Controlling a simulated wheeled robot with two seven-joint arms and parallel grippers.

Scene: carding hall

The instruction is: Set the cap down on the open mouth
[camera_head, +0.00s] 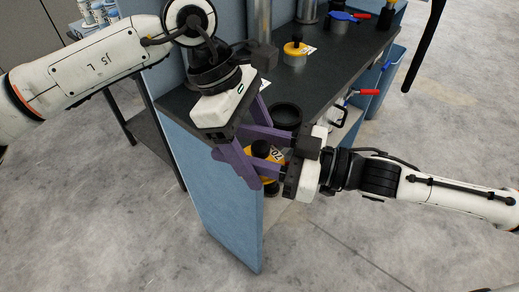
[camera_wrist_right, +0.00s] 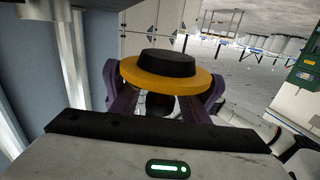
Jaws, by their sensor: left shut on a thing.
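The cap is a yellow disc with a black knob (camera_head: 262,148), seen among purple fingers in the head view. In the right wrist view the yellow cap (camera_wrist_right: 168,78) is upright with purple fingers on both sides. My left gripper (camera_head: 248,158) reaches down from the upper left and is shut on the cap. My right gripper (camera_head: 268,160) comes in from the right, its fingers at the same cap. Overlapping fingers hide its grip. A black round open mouth (camera_head: 286,114) stands on the bench just behind the grippers, partly hidden by them.
The dark bench top (camera_head: 335,68) runs to the upper right.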

